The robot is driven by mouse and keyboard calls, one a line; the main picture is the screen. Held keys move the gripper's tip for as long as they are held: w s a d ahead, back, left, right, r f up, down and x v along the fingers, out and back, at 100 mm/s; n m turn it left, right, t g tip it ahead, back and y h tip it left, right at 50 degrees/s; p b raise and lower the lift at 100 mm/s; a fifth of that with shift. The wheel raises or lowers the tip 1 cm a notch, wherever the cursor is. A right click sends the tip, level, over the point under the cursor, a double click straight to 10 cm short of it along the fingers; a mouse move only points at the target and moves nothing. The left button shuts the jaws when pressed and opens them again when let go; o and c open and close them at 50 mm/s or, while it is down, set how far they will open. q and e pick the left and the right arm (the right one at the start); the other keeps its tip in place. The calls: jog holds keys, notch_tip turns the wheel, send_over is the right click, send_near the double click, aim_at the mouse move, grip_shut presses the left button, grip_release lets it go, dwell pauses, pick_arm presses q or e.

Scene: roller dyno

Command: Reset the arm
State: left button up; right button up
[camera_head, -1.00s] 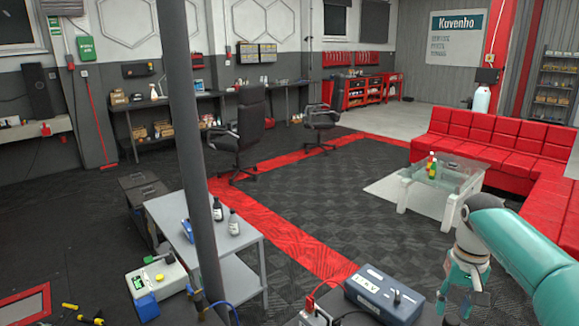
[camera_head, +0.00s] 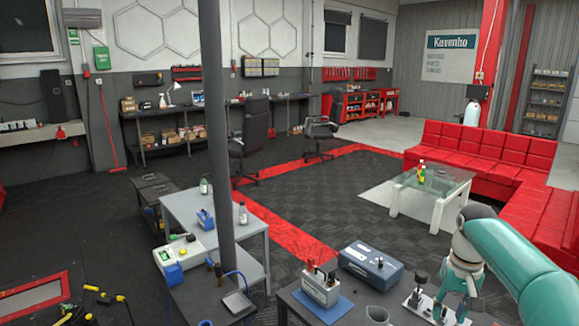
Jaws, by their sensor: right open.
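My right arm comes in from the lower right as a thick teal link. It bends down at a grey joint to my right gripper (camera_head: 452,302), which has teal fingers pointing down. The gripper is open, with nothing seen between its fingers. It is over or close to the right part of a dark bench (camera_head: 292,312), beside a small metal fixture with a black knob (camera_head: 421,282). I cannot tell whether it touches the fixture. My left gripper is not in view.
A blue instrument box (camera_head: 370,264) and a grey device (camera_head: 321,288) on a blue mat stand left of my gripper. A dark post (camera_head: 216,130) rises left of centre. A glass table (camera_head: 432,184) and red sofa (camera_head: 485,150) are beyond. The carpet is clear mid-room.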

jog(key=s+a+f+n+y+b, duration=0.15)
jog(key=a+f, duration=0.25)
jog(key=f, duration=0.6)
jog(key=a+f+b, duration=0.2)
jog(key=a+f, duration=0.2)
jog(key=f, duration=0.6)
jog(key=s+a+f+y+b, duration=0.1)
jog(key=a+f, duration=0.4)
jog(key=f, duration=0.4)
pick_arm(q)
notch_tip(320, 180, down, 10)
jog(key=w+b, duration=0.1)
jog(key=b, duration=0.4)
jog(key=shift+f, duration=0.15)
pick_arm(e)
jog(key=s+a+f, duration=0.4)
jog(key=s+f, duration=0.4)
jog(key=s, duration=0.4)
jog(key=s+a+f+m+y, duration=0.1)
jog(key=s+a+f, duration=0.4)
jog(key=s+f, duration=0.3)
jog(key=s, duration=0.4)
jog(key=shift+a, duration=0.2)
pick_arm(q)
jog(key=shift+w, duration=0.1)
pick_arm(e)
jog(key=shift+r, duration=0.6)
